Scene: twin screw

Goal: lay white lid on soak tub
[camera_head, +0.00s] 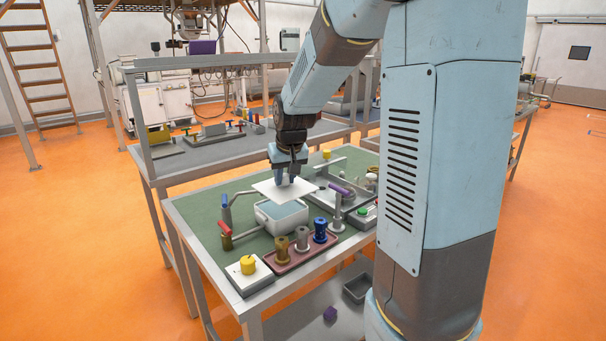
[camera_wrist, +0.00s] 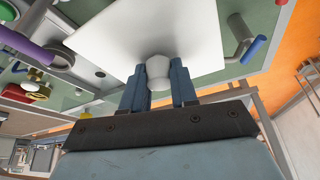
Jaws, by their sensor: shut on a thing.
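The white lid (camera_head: 285,190) is a flat square plate held above the soak tub in the head view. My gripper (camera_head: 288,178) is shut on the lid's knob from above. In the wrist view my gripper (camera_wrist: 159,85) has its two blue fingers on either side of the round white knob (camera_wrist: 158,66), with the white lid (camera_wrist: 110,35) spread out beyond it. The soak tub (camera_head: 279,215) is a pale box with blue-grey contents, standing on the green bench top. The lid appears apart from the tub and overlaps its back edge in the picture. The wrist view hides the tub behind the lid.
A reddish tray (camera_head: 291,258) with several spools stands in front of the tub. A yellow knob (camera_head: 248,265) sits on a block at the front corner. A grey tray with a purple-topped part (camera_head: 340,190) lies right.

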